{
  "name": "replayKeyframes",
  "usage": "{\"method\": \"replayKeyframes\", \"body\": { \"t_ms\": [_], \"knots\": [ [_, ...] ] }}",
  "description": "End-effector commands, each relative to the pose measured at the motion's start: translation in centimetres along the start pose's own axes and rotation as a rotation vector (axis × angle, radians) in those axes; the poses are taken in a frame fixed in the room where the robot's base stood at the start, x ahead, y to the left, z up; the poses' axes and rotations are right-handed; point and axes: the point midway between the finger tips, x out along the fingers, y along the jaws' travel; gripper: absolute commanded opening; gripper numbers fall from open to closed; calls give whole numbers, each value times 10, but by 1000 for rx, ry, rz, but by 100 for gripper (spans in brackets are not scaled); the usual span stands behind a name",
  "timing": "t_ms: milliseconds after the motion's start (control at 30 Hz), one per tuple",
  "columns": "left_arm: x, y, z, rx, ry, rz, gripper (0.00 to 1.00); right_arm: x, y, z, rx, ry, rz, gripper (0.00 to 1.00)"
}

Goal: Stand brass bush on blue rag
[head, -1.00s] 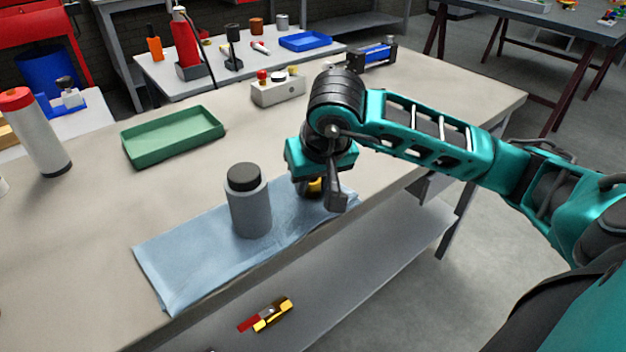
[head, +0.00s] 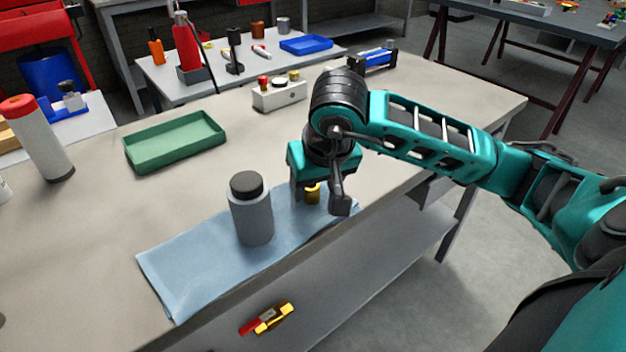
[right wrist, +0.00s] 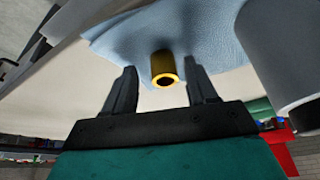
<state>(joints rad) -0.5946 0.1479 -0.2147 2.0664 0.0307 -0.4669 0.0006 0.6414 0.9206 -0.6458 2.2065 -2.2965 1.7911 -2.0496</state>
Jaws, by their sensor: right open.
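The brass bush (head: 312,194) stands upright on the right end of the blue rag (head: 190,258). The right wrist view shows the bush (right wrist: 164,68) with its round hole facing the camera, against the rag (right wrist: 205,45). My right gripper (head: 319,204) is open above and around the bush, one finger on each side. In the right wrist view both fingers of the gripper (right wrist: 162,72) are clear of the bush, with a gap on each side. In the head view the gripper partly hides the bush. My left gripper is not in view.
A grey bottle with a dark cap (head: 252,212) stands on the rag, left of my right gripper. A green tray (head: 176,143) and a white box with knobs (head: 279,94) lie farther back. The bench's front edge runs close by the rag.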

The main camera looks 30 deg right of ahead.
Motion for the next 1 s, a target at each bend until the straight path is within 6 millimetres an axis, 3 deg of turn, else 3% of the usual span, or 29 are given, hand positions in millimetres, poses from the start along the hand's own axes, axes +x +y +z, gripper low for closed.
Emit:
{"method": "replayKeyframes", "body": {
  "t_ms": [33,200,400,600,1000],
  "knots": [
    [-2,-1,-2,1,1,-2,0,-16,0,-3,-1,12,-1,57],
    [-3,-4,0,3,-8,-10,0,-58,0,-4,0,18,-4,57],
    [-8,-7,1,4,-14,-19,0,-94,0,-3,1,19,-5,57],
    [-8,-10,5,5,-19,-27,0,-107,0,-2,2,17,-3,57],
    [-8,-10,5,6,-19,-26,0,-108,0,-2,2,18,-4,57]
  ]
}}
